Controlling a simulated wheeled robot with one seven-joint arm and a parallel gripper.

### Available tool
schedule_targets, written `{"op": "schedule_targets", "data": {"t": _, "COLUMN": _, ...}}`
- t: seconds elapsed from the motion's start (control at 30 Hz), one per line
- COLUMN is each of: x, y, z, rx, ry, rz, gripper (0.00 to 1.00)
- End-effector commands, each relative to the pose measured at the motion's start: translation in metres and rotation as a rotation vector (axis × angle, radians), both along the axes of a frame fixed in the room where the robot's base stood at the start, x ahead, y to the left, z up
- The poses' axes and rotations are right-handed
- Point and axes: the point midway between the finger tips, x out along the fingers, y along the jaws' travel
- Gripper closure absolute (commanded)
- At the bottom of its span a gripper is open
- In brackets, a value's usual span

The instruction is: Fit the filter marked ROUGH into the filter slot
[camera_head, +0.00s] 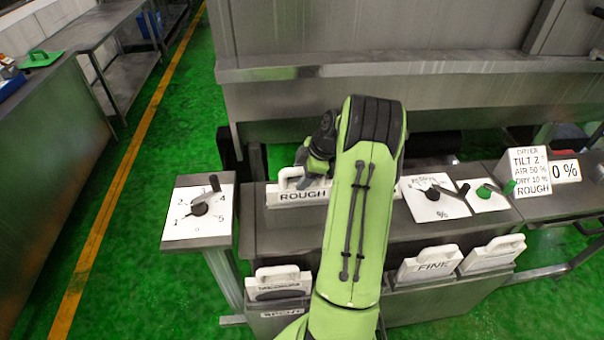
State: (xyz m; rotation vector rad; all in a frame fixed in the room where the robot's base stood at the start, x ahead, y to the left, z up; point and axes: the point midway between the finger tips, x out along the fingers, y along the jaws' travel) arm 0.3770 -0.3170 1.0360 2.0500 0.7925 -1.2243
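The white filter marked ROUGH (303,196) stands upright at the back left of the grey console top (275,236), label facing me. Its raised handle (288,175) shows at its left. My gripper (308,182) is at the filter's upper edge, by the handle. My green arm hides the filter's right end, and the fingers are too small and dark to tell whether they are shut on it. The filter slot is not clearly visible. I cannot tell whether the filter sits in it or just on the surface.
Other filters stand in front holders: one at left (279,281), FINE (432,265), another at right (492,254). Dial panels stand left (198,226) and right (435,206) of my arm. A sign (529,172) reads TILT, AIR, DRY, ROUGH. A steel machine wall rises behind.

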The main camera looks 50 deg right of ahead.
Motion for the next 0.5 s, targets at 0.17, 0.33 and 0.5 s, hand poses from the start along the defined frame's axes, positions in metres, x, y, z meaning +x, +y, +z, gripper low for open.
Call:
{"op": "schedule_targets", "data": {"t": 0.17, "x": -0.001, "y": 0.000, "z": -0.001, "rx": 0.002, "ry": 0.002, "rz": -0.001, "gripper": 0.40}}
{"op": "schedule_targets", "data": {"t": 0.33, "x": -0.006, "y": -0.004, "z": 0.015, "rx": -0.002, "ry": -0.002, "rz": -0.001, "gripper": 0.40}}
{"op": "schedule_targets", "data": {"t": 0.5, "x": -0.025, "y": -0.013, "z": 0.058, "rx": -0.004, "ry": -0.002, "rz": -0.004, "gripper": 0.40}}
